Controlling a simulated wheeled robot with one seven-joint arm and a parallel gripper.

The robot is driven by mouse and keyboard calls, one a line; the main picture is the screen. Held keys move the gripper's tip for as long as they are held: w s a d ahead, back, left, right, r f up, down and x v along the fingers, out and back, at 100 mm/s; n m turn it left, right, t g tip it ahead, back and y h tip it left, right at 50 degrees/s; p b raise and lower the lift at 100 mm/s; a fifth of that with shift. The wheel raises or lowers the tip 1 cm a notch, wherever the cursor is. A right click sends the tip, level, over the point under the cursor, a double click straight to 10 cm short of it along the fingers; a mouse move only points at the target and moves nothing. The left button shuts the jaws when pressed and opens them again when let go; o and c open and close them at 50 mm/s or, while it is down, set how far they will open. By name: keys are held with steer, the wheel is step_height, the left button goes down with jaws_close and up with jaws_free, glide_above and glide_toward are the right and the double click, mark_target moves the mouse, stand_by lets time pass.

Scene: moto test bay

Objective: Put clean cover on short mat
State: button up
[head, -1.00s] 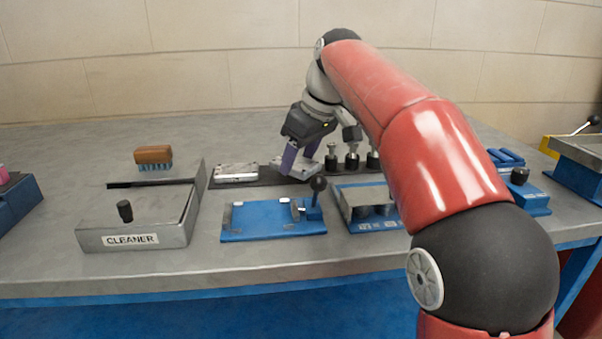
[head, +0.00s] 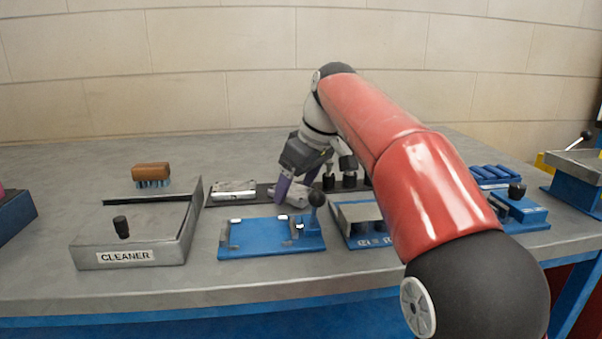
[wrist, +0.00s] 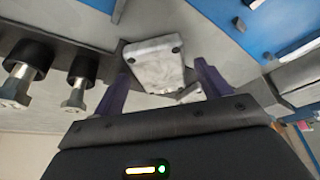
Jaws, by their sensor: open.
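A pale metal cover (head: 293,195) lies at the back of the bench, by the dark flat strip (head: 262,196). In the wrist view this cover (wrist: 155,65) has a dark hole near a corner and lies between and beyond my fingertips. A second pale metal cover (head: 235,187) lies on the strip's left part. I cannot tell which cover is clean or which surface is the short mat. My gripper (head: 297,191) is open, its purple fingers pointing down around the first cover; contact is unclear. It also shows in the wrist view (wrist: 163,80).
Black-based metal posts (head: 348,179) stand close to the right of my gripper. A blue fixture (head: 260,240) with a black knob is in front. A grey cleaner box (head: 135,235) and a brush (head: 151,172) are left. A blue-and-grey fixture (head: 362,222) is front right.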

steer(key=p+v, duration=0.1)
steer(key=v, duration=1.1)
steer(key=shift+p, duration=0.35)
